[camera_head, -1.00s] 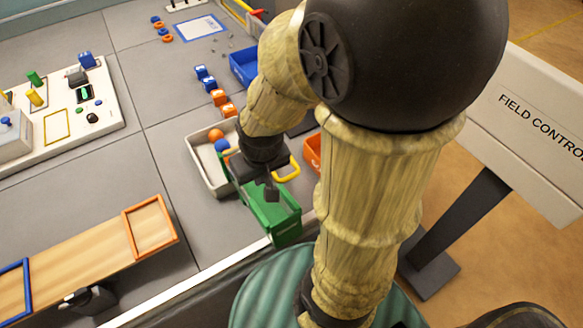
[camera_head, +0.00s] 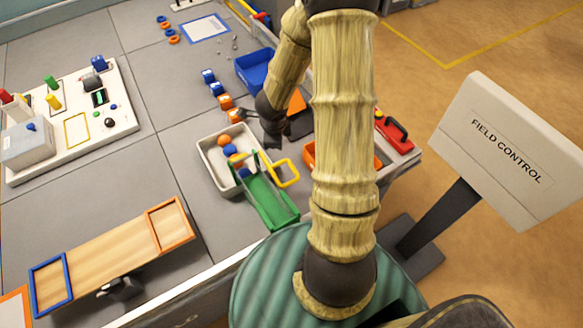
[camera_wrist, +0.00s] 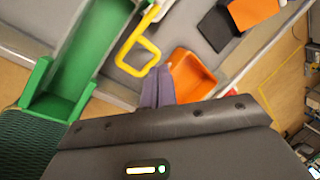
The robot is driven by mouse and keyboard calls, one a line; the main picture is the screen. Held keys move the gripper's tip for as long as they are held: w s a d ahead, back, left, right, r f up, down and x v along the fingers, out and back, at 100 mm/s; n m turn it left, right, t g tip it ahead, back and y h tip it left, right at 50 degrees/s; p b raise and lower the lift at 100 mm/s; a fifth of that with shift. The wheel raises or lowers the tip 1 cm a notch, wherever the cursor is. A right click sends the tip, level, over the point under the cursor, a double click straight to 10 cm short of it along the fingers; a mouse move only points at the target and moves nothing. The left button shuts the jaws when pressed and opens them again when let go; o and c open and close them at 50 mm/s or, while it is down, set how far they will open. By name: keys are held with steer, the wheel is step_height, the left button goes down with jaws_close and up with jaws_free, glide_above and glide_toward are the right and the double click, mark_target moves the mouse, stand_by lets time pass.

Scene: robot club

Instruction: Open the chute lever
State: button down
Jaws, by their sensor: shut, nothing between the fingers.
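The green chute (camera_head: 268,200) slopes at the table's front edge, its upper end over a white tray (camera_head: 206,160). The yellow lever (camera_head: 287,172), a loop handle, sticks out to the right of the chute's upper part. In the wrist view the lever (camera_wrist: 135,45) lies just left of and beyond my fingertips, with the green chute (camera_wrist: 88,48) further left. My gripper (camera_head: 274,142) is above and behind the lever, partly hard to make out. In the wrist view my gripper (camera_wrist: 157,86) has its fingers together, empty and apart from the lever.
Orange and blue balls lie in the tray. An orange bin (camera_wrist: 193,76) is close right of my fingers. A blue bin (camera_head: 255,70), small blue and orange blocks and a red toolbox (camera_head: 394,132) are nearby. The field control sign (camera_head: 505,145) stands right.

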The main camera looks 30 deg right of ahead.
steer(key=s+d+m+g+p, duration=0.2)
steer(key=s+m+p, duration=0.1)
steer(key=m, duration=0.3)
steer(key=m+g+y+p, duration=0.2)
steer(key=m+g, duration=0.1)
steer(key=m, duration=0.2)
glide_above(291, 183)
steer(key=shift+s+f, duration=0.25)
steer(key=shift+f, duration=0.2)
steer(key=shift+w+f+p, duration=0.2)
steer(key=shift+f+p, duration=0.25)
steer(key=shift+f, duration=6.1)
